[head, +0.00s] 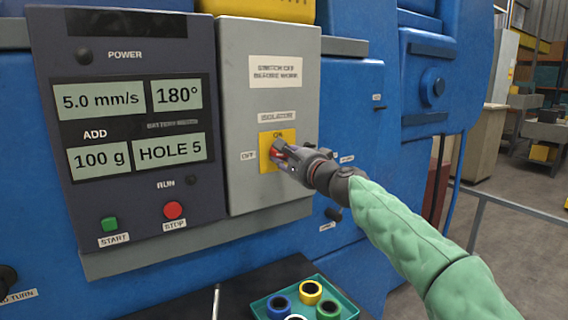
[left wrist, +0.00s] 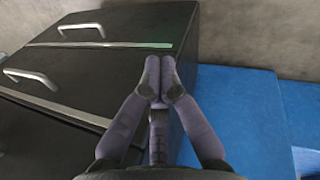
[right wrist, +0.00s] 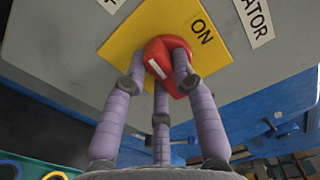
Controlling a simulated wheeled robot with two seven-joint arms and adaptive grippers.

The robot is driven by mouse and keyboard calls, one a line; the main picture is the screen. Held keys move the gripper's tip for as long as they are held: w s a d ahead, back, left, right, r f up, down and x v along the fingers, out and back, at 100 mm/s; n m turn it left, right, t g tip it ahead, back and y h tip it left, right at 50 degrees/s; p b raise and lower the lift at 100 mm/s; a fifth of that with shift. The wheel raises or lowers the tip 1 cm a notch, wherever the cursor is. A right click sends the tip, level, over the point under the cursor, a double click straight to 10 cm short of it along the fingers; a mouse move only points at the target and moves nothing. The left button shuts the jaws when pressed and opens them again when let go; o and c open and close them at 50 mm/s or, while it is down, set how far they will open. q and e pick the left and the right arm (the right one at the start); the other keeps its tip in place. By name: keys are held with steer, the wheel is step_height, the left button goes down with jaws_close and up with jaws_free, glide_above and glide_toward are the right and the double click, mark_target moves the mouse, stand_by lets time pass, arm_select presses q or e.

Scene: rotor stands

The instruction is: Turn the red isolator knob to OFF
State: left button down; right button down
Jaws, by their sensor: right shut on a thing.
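The red isolator knob (head: 277,154) is on a yellow plate (head: 266,165) on the grey isolator box, with ON above it and OFF to its left. My right gripper (head: 281,154) is at the knob and partly covers it. In the right wrist view the fingers close around the red knob (right wrist: 164,54), which has a white mark on its face. ON is printed on the yellow plate above and right of it. I cannot tell which label the knob points to. My left gripper (left wrist: 160,92) shows in the left wrist view with its fingertips together, empty, over a black drawer cabinet.
A dark control panel (head: 127,211) with displays, a green START button (head: 109,224) and a red STOP button (head: 173,210) stands left of the grey box (head: 262,100). A teal tray (head: 347,306) with several coloured rings sits below. Handrail (head: 518,208) at right.

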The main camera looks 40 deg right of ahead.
steer(key=shift+f+n+b, duration=0.1)
steer(key=shift+n+b, duration=0.2)
steer(key=shift+n, duration=0.7)
steer(key=c, duration=1)
jaws_free()
steer(key=s, duration=0.4)
steer(key=s+a, duration=0.1)
steer(key=s, duration=0.7)
steer(key=shift+a, duration=0.15)
